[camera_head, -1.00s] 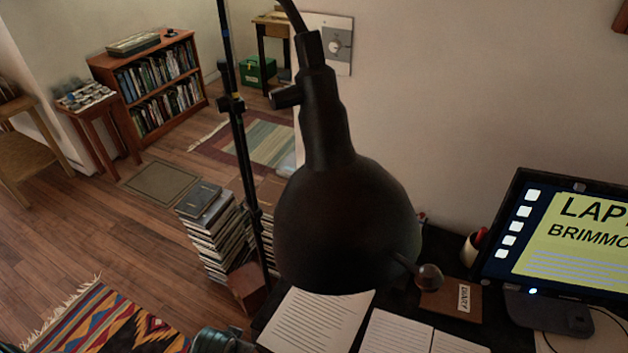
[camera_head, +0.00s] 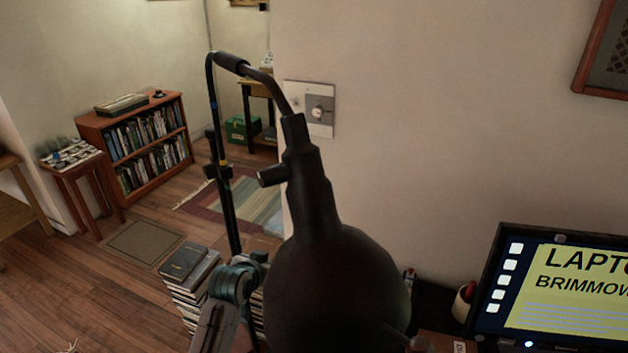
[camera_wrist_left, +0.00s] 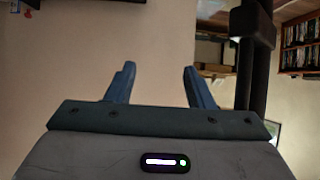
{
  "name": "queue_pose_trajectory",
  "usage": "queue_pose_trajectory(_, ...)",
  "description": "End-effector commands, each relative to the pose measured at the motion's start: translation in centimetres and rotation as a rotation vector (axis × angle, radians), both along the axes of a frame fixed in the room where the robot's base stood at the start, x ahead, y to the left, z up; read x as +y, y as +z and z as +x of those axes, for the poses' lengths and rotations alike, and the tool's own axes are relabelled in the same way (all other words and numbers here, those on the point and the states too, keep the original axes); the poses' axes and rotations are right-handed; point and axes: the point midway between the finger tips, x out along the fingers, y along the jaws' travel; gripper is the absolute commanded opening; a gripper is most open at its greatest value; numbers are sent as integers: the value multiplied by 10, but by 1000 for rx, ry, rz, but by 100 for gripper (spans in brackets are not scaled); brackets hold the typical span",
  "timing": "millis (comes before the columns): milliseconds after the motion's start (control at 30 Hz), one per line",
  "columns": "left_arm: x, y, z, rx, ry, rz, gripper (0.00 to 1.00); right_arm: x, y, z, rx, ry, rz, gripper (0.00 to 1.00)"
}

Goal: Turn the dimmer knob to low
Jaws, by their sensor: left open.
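The dimmer knob (camera_head: 319,113) is a small pale round knob on a grey switch plate (camera_head: 323,126) on the wall, behind the bent neck of the black lamp (camera_head: 335,280). Its pointer setting is too small to read. In the head view, part of my left arm shows low beside the lamp, but its fingertips cannot be made out. In the left wrist view, my left gripper (camera_wrist_left: 158,82) is open, with two blue fingers apart and nothing between them. The knob does not show there. My right gripper is in neither view.
The large lamp shade and its thin pole (camera_head: 227,205) stand in front of the wall. A laptop (camera_head: 560,290) is at right. A book stack (camera_head: 190,290) stands low left, and a bookcase (camera_head: 150,145) is behind.

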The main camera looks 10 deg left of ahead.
Motion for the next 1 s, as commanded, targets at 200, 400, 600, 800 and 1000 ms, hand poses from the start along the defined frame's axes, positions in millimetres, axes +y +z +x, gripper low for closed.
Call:
queue_pose_trajectory(200, -15, 123, 94, -258, -33, -46, 48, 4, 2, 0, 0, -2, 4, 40)
queue_pose_trajectory(400, -27, 235, 147, -461, -58, -79, 48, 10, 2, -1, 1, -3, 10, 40)
queue_pose_trajectory(600, -32, 289, 165, -555, -70, -93, 48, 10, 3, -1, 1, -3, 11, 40)
queue_pose_trajectory(800, -35, 299, 180, -566, -71, -97, 48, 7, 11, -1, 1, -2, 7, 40)
queue_pose_trajectory(1000, -42, 300, 212, -564, -71, -97, 48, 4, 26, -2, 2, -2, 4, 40)
